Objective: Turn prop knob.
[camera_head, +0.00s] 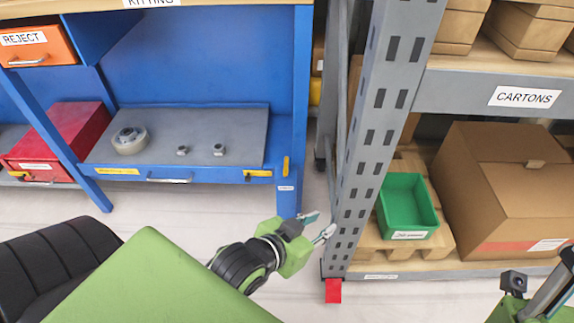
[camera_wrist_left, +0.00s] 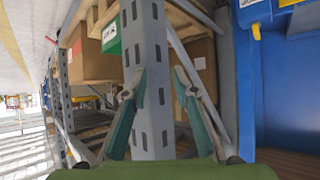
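No part is clearly marked as the prop knob, and I cannot tell which one it is. A grey slide-out shelf (camera_head: 205,130) on the blue workbench carries a round pale piece with a dark centre (camera_head: 129,140) and two small metal pieces, one (camera_head: 182,151) left of the other (camera_head: 219,150). My left gripper (camera_head: 320,224) is open and empty, right of the bench's front leg and close to the grey perforated rack post (camera_head: 372,140). In the left wrist view, my left gripper's fingers (camera_wrist_left: 155,90) are spread, with the post beyond them. My right gripper does not show.
Yellow pieces (camera_head: 258,173) sit on the shelf's front edge. A red box (camera_head: 62,135) stands left. The right rack holds a green bin (camera_head: 406,200) and a large carton (camera_head: 505,190). Pale floor (camera_head: 160,225) is clear before the bench.

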